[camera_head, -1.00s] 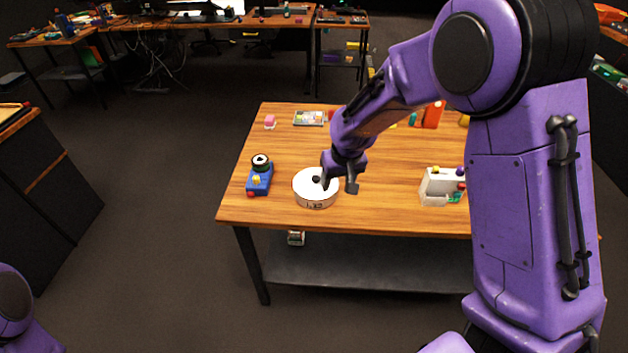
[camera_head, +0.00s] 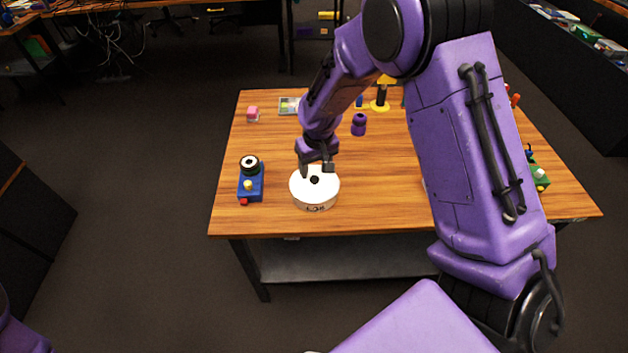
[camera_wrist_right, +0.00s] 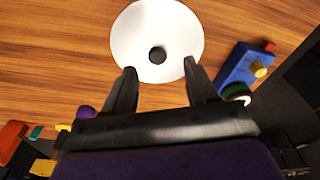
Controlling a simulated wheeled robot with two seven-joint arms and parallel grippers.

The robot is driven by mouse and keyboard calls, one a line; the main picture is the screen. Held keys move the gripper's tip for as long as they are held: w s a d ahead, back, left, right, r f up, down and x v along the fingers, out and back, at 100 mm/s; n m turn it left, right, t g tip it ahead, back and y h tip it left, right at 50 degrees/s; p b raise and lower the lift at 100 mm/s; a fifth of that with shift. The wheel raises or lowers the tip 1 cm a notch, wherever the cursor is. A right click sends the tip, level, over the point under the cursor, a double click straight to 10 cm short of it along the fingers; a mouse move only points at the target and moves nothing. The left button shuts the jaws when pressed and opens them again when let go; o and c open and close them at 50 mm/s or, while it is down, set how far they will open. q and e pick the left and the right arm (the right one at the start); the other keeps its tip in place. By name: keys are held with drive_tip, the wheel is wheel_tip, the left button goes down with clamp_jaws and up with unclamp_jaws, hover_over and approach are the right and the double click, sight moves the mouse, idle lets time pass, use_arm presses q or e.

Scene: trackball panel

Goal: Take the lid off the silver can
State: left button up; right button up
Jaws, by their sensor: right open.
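The silver can (camera_head: 314,200) looks white-silver and round and stands near the front edge of the wooden table. Its pale lid (camera_head: 300,186) is on it, with a dark knob (camera_head: 314,180) in the middle. My right gripper (camera_head: 317,172) is just above and behind the lid. In the right wrist view the two fingers (camera_wrist_right: 160,80) are apart with nothing between them, and the lid (camera_wrist_right: 180,25) with its knob (camera_wrist_right: 157,55) lies ahead of the fingertips. My left gripper is not in view; only a bit of purple, perhaps my left arm, shows at the lower left.
A blue trackball panel (camera_head: 251,184) stands left of the can, with a yellow and a red knob. A pink cube (camera_head: 253,114), a small tray (camera_head: 289,106), a purple object (camera_head: 359,124) and a yellow-based stand (camera_head: 380,104) are farther back. My right arm hides the table's right part.

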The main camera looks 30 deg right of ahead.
sight(314, 178)
drive_tip(key=f, duration=0.1)
drive_tip(key=f+p, duration=0.1)
drive_tip(key=f, duration=0.1)
drive_tip(key=w+f, duration=0.1)
drive_tip(key=f, duration=0.1)
drive_tip(key=shift+d+f, duration=0.15)
drive_tip(key=shift+d, duration=0.2)
clamp_jaws()
